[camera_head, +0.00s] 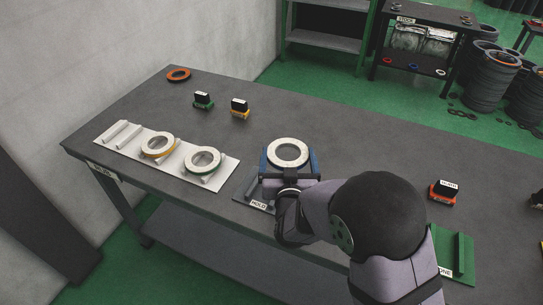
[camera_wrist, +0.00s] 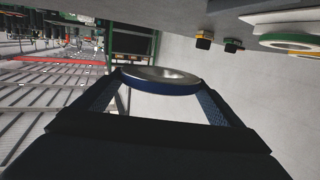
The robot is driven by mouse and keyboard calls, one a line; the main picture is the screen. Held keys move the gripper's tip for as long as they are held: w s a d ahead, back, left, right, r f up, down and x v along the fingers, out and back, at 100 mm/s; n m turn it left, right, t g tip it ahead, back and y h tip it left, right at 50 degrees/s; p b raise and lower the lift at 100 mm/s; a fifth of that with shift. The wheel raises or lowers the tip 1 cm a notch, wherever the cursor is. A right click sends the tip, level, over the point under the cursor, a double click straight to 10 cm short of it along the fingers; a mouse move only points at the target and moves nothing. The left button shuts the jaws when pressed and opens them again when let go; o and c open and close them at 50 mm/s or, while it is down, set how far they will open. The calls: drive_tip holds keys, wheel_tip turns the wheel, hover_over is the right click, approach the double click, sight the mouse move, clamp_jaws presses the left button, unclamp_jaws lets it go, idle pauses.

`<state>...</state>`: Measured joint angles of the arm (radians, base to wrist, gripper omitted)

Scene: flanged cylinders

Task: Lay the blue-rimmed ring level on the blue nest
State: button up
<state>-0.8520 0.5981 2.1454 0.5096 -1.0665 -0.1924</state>
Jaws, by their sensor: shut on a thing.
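The blue-rimmed ring (camera_head: 288,152) is pale with an open middle and appears in the head view facing up, roughly level. My gripper (camera_head: 289,164) is shut on it above the table, near the dark HOLD plate (camera_head: 243,198). In the wrist view the blue rim (camera_wrist: 160,86) spans between my two fingers (camera_wrist: 162,95). I cannot make out a blue nest in either view; my gripper and arm hide part of the table. A white tray (camera_head: 108,152) at the left has an empty pair of rails at its left end.
The tray also bears a yellow-rimmed ring (camera_head: 158,145) and a green-rimmed ring (camera_head: 203,160). Green (camera_head: 203,104), yellow (camera_head: 240,112) and orange (camera_head: 441,198) labelled blocks stand on the table.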

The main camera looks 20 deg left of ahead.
drive_tip(key=w+d+n+y+p, duration=0.1)
drive_tip(key=w+d+p, duration=0.4)
drive_tip(key=d, duration=0.6)
drive_tip(key=s+d+f+n+g+y+p, duration=0.1)
drive_tip(key=s+d+n+g+y+p, duration=0.1)
drive_tip(key=s+d+p, duration=0.4)
drive_tip(key=shift+d+f+y, duration=0.3)
drive_tip(key=shift+d, duration=2.25)
drive_tip(key=shift+f, duration=0.1)
drive_tip(key=shift+f+b, duration=2.3)
drive_tip(key=shift+b, duration=0.15)
drive_tip(key=shift+f+b, duration=0.35)
drive_tip(key=shift+b, duration=0.3)
drive_tip(key=o, duration=1.6)
drive_tip(key=shift+s, duration=0.1)
drive_tip(key=shift+s+f, duration=0.1)
drive_tip(key=shift+f, duration=0.1)
drive_tip(key=shift+v, duration=3.5)
